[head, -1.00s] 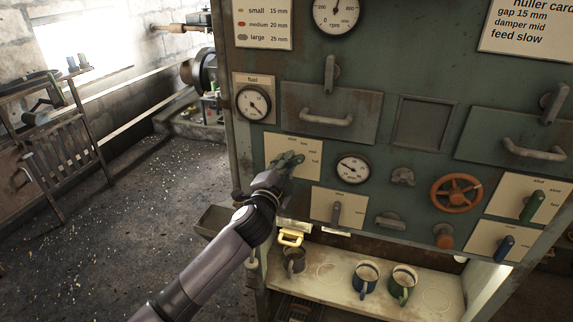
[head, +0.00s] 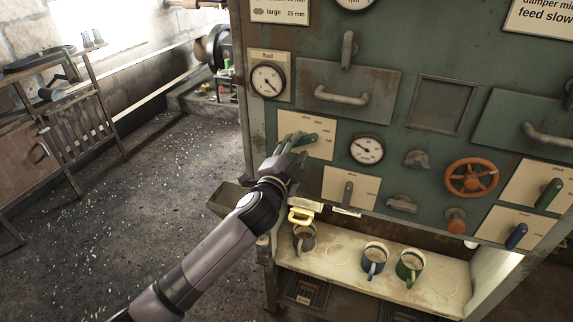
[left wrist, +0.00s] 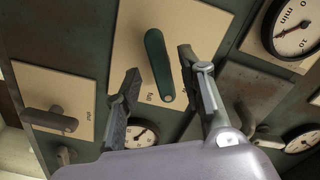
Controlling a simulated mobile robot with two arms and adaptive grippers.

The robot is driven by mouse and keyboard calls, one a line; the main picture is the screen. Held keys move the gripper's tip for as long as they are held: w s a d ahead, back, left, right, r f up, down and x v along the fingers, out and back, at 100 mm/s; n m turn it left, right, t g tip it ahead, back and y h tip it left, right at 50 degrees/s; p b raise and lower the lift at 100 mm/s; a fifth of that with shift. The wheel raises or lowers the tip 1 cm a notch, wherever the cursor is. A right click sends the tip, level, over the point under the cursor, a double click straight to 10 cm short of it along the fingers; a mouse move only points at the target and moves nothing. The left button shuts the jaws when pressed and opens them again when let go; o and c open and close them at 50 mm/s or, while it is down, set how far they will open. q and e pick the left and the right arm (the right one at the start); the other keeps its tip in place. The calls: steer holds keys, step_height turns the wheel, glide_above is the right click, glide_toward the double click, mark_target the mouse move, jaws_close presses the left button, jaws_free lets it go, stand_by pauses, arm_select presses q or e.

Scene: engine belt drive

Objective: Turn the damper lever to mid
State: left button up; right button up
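A dark green lever (head: 306,139) sits on a cream plate (head: 321,147) at the left of the green machine panel. "mid" and "full" can be read at the plate's right side. The lever (left wrist: 157,62) also shows in the left wrist view, its near end beside the word "full". My left gripper (head: 287,153) is at this lever. In the left wrist view its two fingers are apart, one on each side of the lever, with gaps showing. Part of the plate is hidden behind the gripper in the head view. My right gripper is not in view.
A fuel gauge (head: 268,80) is above the plate, and a round gauge (head: 367,149) is to its right. A grey lever (head: 348,194) on another plate is below. Mugs, including a blue one (head: 374,258), stand on the shelf (head: 440,284). An orange handwheel (head: 471,179) is further right.

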arm_select(q)
steer(key=v, duration=0.9)
